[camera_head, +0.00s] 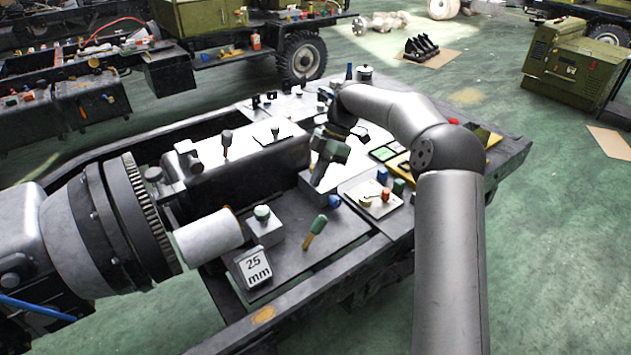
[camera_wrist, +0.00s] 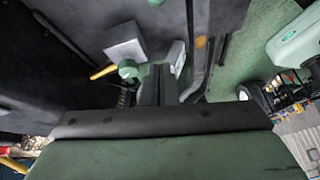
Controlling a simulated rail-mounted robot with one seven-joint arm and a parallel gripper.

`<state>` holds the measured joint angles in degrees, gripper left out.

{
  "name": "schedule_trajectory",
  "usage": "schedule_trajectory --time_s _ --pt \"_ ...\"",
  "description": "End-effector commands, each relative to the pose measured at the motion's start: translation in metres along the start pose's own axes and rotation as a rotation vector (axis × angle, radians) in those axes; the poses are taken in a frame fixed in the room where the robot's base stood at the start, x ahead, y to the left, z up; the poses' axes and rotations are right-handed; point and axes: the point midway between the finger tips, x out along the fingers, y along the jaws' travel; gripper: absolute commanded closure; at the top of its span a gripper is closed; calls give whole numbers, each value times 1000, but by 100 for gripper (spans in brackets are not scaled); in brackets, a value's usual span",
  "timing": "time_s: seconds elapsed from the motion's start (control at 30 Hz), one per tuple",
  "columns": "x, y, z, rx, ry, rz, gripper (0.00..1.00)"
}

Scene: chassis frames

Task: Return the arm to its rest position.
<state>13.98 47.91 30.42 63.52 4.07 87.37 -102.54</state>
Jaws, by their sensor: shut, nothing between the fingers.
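My arm rises on the right of the head view and bends over the work surface. My gripper (camera_head: 318,187) hangs from it, green-bodied and pointing down, above the middle of the dark chassis frame (camera_head: 345,238). In the wrist view my gripper (camera_wrist: 160,85) shows two dark fingers together, with nothing visible between them. The green housing fills the bottom of that view and hides what lies under it. In the head view, whether the fingertips touch anything below is too small to tell.
A large engine-like part (camera_head: 90,235) fills the left.

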Motion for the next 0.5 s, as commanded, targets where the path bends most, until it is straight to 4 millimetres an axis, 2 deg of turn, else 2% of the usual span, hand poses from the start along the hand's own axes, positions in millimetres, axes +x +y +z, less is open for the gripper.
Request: schedule_trajectory --time_s 0.33,0.43,0.5 --pt "0 -2 -2 9 -6 -1 100" --pt "-1 -12 -11 73 -45 -3 100" --pt "-2 -28 -22 170 -97 0 100"
